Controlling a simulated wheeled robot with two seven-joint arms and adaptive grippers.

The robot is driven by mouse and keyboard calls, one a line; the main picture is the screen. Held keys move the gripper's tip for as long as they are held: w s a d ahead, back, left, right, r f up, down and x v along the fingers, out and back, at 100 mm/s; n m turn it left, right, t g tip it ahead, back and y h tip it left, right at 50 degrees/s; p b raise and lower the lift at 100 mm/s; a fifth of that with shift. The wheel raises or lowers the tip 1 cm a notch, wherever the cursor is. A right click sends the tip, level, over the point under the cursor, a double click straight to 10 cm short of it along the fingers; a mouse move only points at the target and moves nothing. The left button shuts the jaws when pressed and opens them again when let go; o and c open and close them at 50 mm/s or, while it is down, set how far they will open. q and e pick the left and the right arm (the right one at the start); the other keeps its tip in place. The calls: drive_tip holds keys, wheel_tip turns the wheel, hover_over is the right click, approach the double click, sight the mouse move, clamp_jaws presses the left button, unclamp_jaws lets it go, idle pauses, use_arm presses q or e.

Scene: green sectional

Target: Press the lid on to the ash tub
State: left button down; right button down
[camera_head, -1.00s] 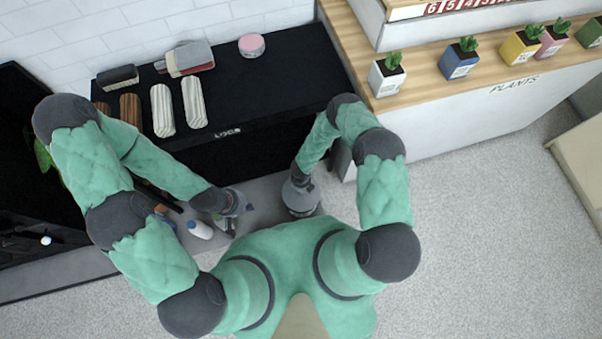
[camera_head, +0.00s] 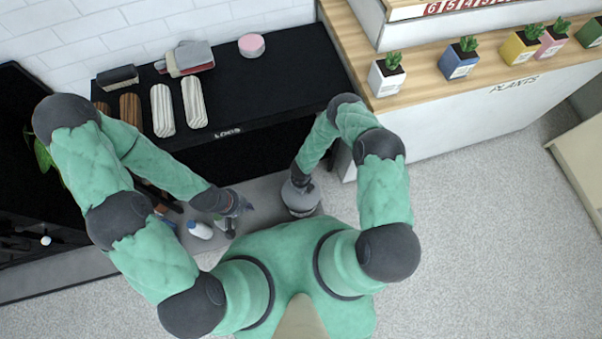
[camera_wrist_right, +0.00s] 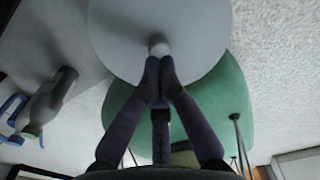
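The round grey lid (camera_wrist_right: 165,25) with a small pale knob (camera_wrist_right: 158,44) fills the top of the right wrist view. In the head view its grey round shape (camera_head: 301,207) shows below my right gripper (camera_head: 299,184). In the right wrist view both fingers of my right gripper (camera_wrist_right: 160,78) converge on the knob and look shut on it. The ash tub cannot be made out apart from the lid; whether it lies directly under the lid is hidden. My left gripper (camera_head: 241,220) is left of the lid, its fingers apart and seemingly empty.
A grey ledge (camera_head: 265,190) runs under both grippers. A white bottle (camera_head: 200,230) stands left of my left gripper. Behind is a black counter (camera_head: 260,95) with logs and a pink round tin (camera_head: 251,45). A wooden plant shelf (camera_head: 425,80) stands at right.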

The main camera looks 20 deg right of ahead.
drive_tip(key=shift+f, duration=1.05)
idle(0.6)
drive_tip(key=shift+r, duration=0.1)
idle(0.6)
drive_tip(key=shift+r+p, duration=0.65)
drive_tip(key=shift+r, duration=0.8)
drive_tip(key=shift+f+b, duration=0.65)
drive_tip(key=shift+f, duration=0.95)
idle(0.4)
drive_tip(key=shift+r, duration=0.1)
idle(0.6)
drive_tip(key=shift+r+p, duration=0.65)
drive_tip(key=shift+r, duration=0.8)
drive_tip(key=shift+f, duration=0.3)
